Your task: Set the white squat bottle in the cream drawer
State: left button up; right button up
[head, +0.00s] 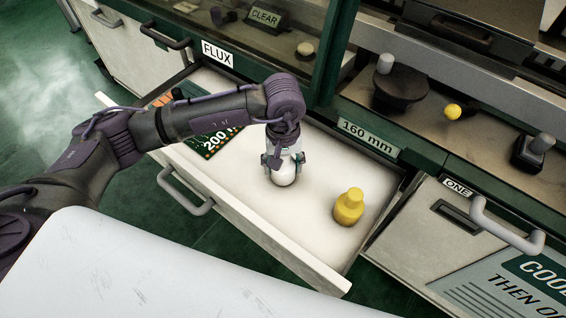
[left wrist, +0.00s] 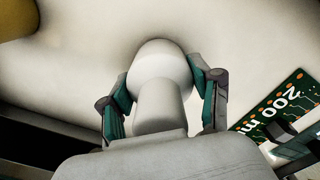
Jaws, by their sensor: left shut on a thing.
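The white squat bottle (head: 284,174) is at the middle of the open cream drawer (head: 245,225), over its floor. My left gripper (head: 284,160) comes down from above and is shut on the bottle. In the left wrist view the white bottle (left wrist: 160,85) sits between the two teal-padded fingers, with a finger on each side. The bottle looks upright, and its base is at or very near the drawer floor; I cannot tell whether it touches. My right gripper is not in view.
A yellow bottle (head: 349,206) stands in the drawer to the right of the white one. The drawer's front wall and grey handle (head: 183,193) face me. Bare drawer floor lies between the bottles.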

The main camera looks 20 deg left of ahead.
pick_arm(q)
jog(key=shift+f, duration=0.3)
jog(key=o, duration=1.2)
notch_tip(320, 180, up, 12)
jog(key=shift+r, duration=0.1)
